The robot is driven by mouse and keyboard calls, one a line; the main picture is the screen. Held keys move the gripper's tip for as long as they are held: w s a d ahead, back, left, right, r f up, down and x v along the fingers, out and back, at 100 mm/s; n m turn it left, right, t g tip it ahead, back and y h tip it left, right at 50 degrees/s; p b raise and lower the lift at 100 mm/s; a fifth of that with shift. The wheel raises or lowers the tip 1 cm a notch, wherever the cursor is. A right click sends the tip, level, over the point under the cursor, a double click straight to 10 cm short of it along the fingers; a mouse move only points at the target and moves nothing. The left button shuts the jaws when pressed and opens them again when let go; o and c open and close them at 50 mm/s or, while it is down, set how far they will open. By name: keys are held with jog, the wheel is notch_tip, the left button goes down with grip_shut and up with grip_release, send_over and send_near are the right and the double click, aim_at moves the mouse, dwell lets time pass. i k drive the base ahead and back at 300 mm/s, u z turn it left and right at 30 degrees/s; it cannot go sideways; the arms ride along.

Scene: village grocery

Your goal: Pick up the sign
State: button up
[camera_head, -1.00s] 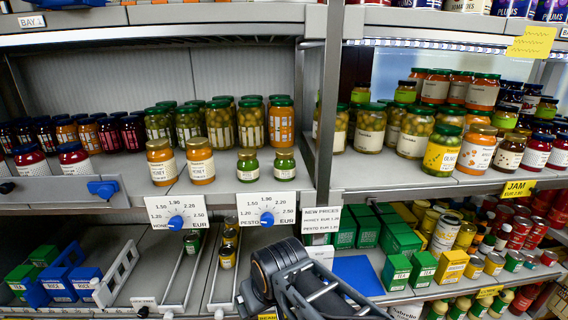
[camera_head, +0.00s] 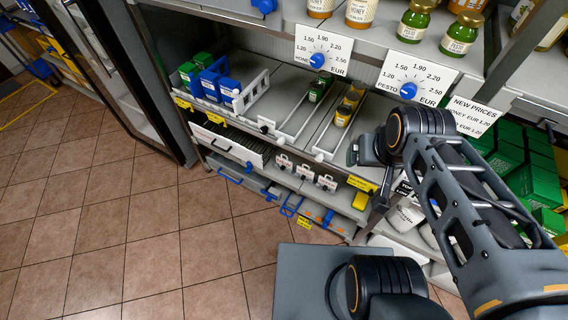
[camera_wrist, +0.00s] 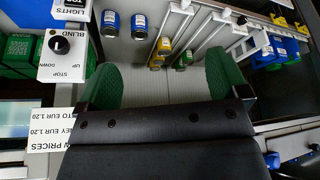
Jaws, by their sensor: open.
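A white sign (camera_head: 472,115) reading "NEW PRICES" with honey and pesto at EUR 1.20 hangs at the shelf edge, right of the pesto dial. It shows upside down at the lower left of the wrist view (camera_wrist: 50,130). My gripper (camera_wrist: 163,88) is open and empty, its green fingers spread wide over grey shelving. The sign is outside the fingers, beyond the left one, not between them. In the head view my arm reaches in from the right, just below the sign, and the fingertips are hard to make out.
The honey dial (camera_head: 323,50) and pesto dial (camera_head: 412,80) are left of the sign. Green boxes (camera_head: 525,165) stand below it. A blind switch box (camera_wrist: 68,47) is near the left finger in the wrist view. The tiled floor (camera_head: 110,230) at left is clear.

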aim_at(284, 163)
jog(key=u, duration=2.55)
jog(key=i, duration=2.2)
jog(key=z, duration=3.1)
jog(key=i, duration=0.45)
jog(key=z, duration=0.05)
